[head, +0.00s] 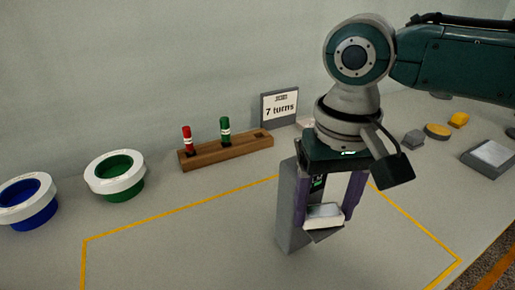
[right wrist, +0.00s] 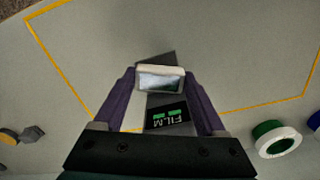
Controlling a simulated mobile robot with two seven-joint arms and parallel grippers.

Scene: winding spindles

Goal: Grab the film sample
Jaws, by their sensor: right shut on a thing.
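The film sample (head: 325,211) is a small white-framed piece with a pale, glassy face. It sits between the purple fingers of my right gripper (head: 326,217), which is shut on it. In the right wrist view the sample (right wrist: 160,80) spans the gap between the fingertips. A grey stand (head: 289,212) with a green-lettered FILM label (right wrist: 168,117) is right behind and below the sample. I cannot tell whether the sample still touches the stand. My left gripper is out of view.
A wooden rack (head: 245,147) holds a red and a green spindle. A "7 turns" sign (head: 279,106) stands behind it. Green (head: 121,188) and blue (head: 38,213) ring-topped cups are at left. Small items lie at right.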

